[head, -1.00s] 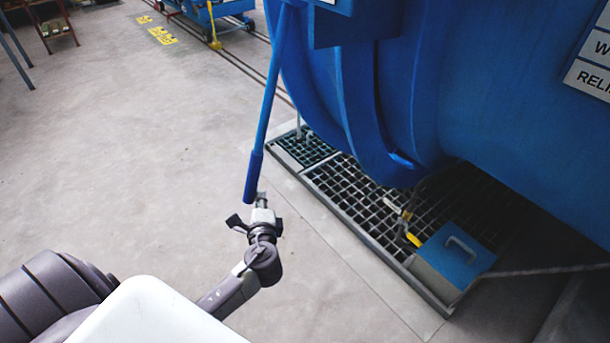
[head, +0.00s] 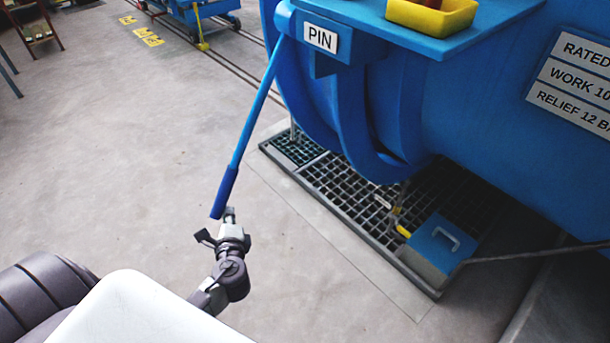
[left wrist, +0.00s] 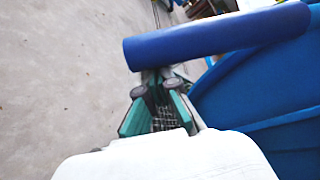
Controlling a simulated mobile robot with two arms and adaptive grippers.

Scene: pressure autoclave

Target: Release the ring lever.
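The ring lever is a long blue bar (head: 256,105) hanging down and leaning left from the blue vessel's rim, with a darker blue grip (head: 225,190) at its lower end. My left gripper (head: 229,213) is at the lower end of this grip. In the left wrist view the grip (left wrist: 215,38) crosses just past my left fingers (left wrist: 156,90). The fingers have teal pads with a gap between them, and the grip does not show between the pads. The fingertips are partly hidden, so I cannot tell if they touch the grip. My right gripper is not in view.
The blue vessel (head: 480,110) fills the right, with a PIN label (head: 321,38) near the lever's top and a yellow tray (head: 432,14) on its shelf. A floor grating (head: 345,195) and a blue-topped box (head: 446,243) lie below.

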